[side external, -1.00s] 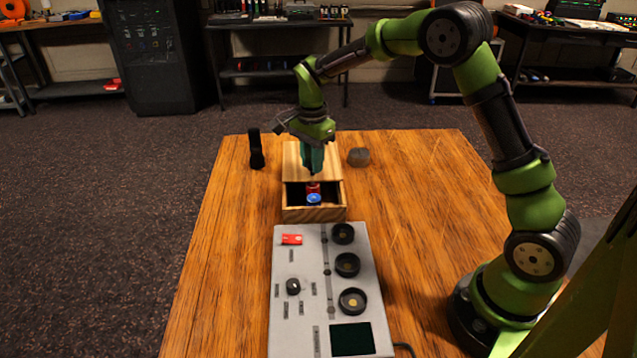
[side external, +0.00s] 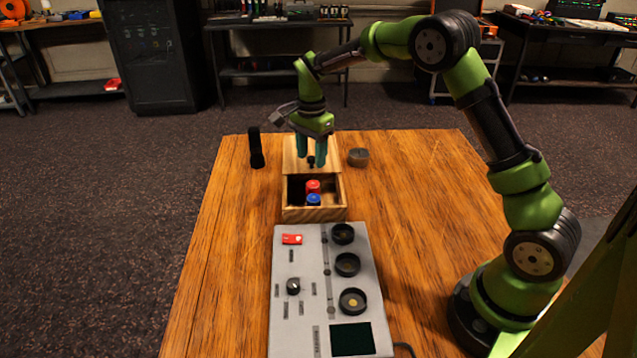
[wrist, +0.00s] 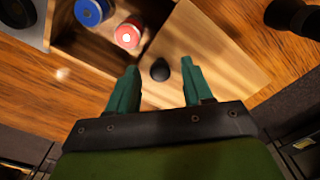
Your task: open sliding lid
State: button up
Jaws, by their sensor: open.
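The wooden box (side external: 330,213) stands on the table behind the mixing desk. Its sliding lid (side external: 296,161) is drawn back toward the far side, so the front part of the box is open. A red-topped item (side external: 313,187) and a blue-topped item (side external: 313,200) show inside; they also show in the wrist view, red (wrist: 128,35) and blue (wrist: 90,12). A small black knob (wrist: 160,70) sits on the lid. My gripper (side external: 312,163) is open above the lid, its teal fingers on either side of the knob and apart from it.
The grey mixing desk (side external: 290,325) with several dials lies in front of the box. The table is clear to the right.

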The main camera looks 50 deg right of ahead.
notch_tip(320, 180, up, 17)
dwell(0.4)
jog(key=shift+f, duration=0.1)
jog(key=s+a+n+t, duration=0.2)
jog(key=s+a+n, duration=0.1)
jog(key=s, duration=0.5)
jog(key=s+a+f+n+t+y, duration=0.1)
jog(key=s+a+n+t, duration=0.1)
jog(key=s+n, duration=0.4)
jog(key=s+a+n+t+y, duration=0.1)
jog(key=s+a+n+t, duration=0.2)
jog(key=s, duration=0.9)
jog(key=shift+a+f+n, duration=0.25)
jog(key=shift+a+n, duration=0.35)
jog(key=shift+n, duration=0.4)
